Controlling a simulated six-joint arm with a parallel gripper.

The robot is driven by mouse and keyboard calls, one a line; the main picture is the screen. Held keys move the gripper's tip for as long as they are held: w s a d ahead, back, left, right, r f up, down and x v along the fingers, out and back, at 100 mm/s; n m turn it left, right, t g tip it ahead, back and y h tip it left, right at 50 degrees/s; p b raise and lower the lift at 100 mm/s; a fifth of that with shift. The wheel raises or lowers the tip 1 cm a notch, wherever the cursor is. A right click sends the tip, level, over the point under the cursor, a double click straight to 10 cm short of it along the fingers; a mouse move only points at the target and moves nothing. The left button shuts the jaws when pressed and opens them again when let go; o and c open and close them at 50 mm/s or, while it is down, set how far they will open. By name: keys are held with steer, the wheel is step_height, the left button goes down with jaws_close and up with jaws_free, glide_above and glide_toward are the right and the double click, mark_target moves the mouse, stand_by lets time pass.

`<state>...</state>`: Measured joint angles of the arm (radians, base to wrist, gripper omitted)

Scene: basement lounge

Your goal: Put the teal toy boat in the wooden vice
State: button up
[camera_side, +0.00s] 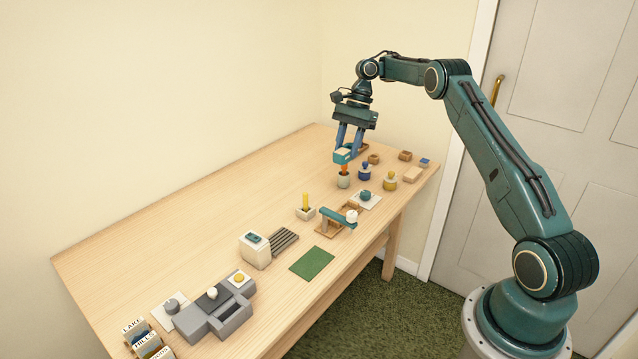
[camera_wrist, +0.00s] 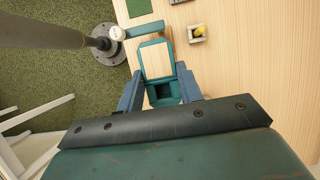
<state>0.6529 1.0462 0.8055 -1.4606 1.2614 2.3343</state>
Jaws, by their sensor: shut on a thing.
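My gripper (camera_side: 346,148) is shut on the teal toy boat (camera_side: 343,157), which has a pale wooden deck. It holds the boat over the far part of the table. In the wrist view the boat (camera_wrist: 156,60) sits between my two fingers (camera_wrist: 159,92), and its open teal box end faces the wrist. A wooden frame (camera_side: 328,231) under a teal bar with a white knob (camera_side: 352,216) stands nearer the camera, apart from the boat. I cannot tell for sure whether this frame is the wooden vice.
A pot with an orange top (camera_side: 343,180) stands just below the boat. Blue (camera_side: 364,173) and yellow (camera_side: 390,181) knobbed pieces stand to its right. A yellow peg in a block (camera_side: 305,210), a green mat (camera_side: 312,262) and a grey unit (camera_side: 218,310) lie nearer. The table's left side is bare.

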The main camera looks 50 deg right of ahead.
mark_target(347, 154)
steer(key=shift+f, duration=0.15)
steer(key=shift+w+a+f, duration=0.1)
steer(key=shift+f, duration=1.25)
step_height(347, 154, down, 13)
steer(key=shift+r, duration=0.15)
steer(key=shift+f, duration=2.15)
steer(key=shift+f, duration=0.15)
steer(key=o, duration=1)
